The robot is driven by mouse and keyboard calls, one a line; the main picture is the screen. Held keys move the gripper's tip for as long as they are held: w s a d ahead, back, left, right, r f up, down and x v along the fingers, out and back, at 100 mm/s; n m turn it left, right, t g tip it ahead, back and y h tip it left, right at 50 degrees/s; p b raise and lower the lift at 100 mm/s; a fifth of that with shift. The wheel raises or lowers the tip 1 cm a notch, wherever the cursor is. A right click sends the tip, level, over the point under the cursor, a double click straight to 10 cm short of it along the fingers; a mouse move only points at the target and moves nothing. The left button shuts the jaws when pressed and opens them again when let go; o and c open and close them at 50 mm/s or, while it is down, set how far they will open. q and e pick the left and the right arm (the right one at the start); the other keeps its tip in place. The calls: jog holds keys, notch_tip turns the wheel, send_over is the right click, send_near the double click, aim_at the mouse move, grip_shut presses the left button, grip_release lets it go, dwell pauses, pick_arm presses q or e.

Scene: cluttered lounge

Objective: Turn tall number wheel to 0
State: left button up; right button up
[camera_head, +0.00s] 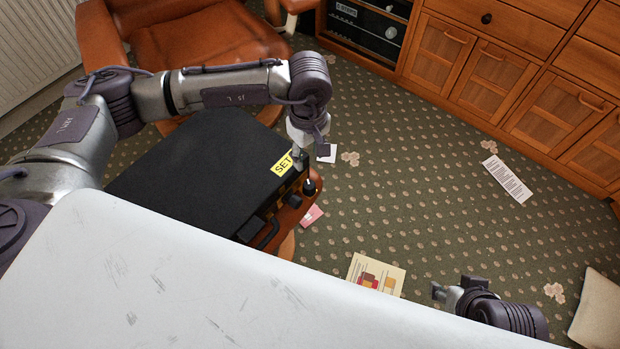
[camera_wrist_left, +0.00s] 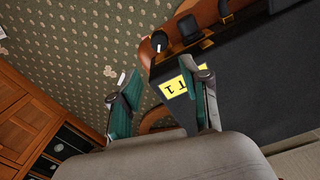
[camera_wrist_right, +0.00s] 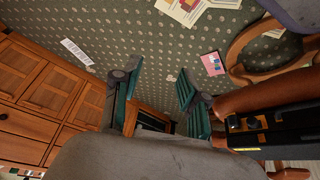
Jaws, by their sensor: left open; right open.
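The knob (camera_wrist_left: 159,41) and block (camera_wrist_left: 189,28) also show in the left wrist view. I cannot tell which part is the tall number wheel; no digits are readable on them. My left gripper (camera_head: 309,155) is open and empty, above the label's corner and close to the knob. My right gripper (camera_head: 456,288) is open and empty, away from the case.
A brown leather armchair (camera_head: 205,40) stands behind the case. Wooden cabinets (camera_head: 500,75) line the back right. Papers (camera_head: 507,178) and a booklet (camera_head: 375,274) lie on the patterned carpet. A cushion (camera_head: 600,312) is at lower right. The carpet between case and cabinets is mostly clear.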

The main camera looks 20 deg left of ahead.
pick_arm(q)
jog(key=b, duration=0.1)
send_over(309, 184)
notch_tip(309, 184, down, 6)
jog(key=shift+f, duration=0.2)
notch_tip(309, 184, down, 6)
jog(key=shift+f+b, duration=0.15)
jog(key=shift+b, duration=0.75)
jog(key=shift+f, duration=0.35)
pick_arm(e)
jog(key=w+a+r+t+y, duration=0.1)
jog(key=w+a+r+t, duration=0.1)
jog(key=w+r+t, duration=0.1)
jog(key=w+a+r+t+y, duration=0.1)
jog(key=w+r+t, duration=0.3)
jog(key=w, duration=0.4)
jog(key=shift+w+a+r+n+t, duration=0.15)
jog(key=shift+w+a+n+t, duration=0.15)
jog(key=shift+a+t, duration=0.3)
pick_arm(q)
jog(key=c, duration=0.9)
jog(key=shift+o, duration=0.2)
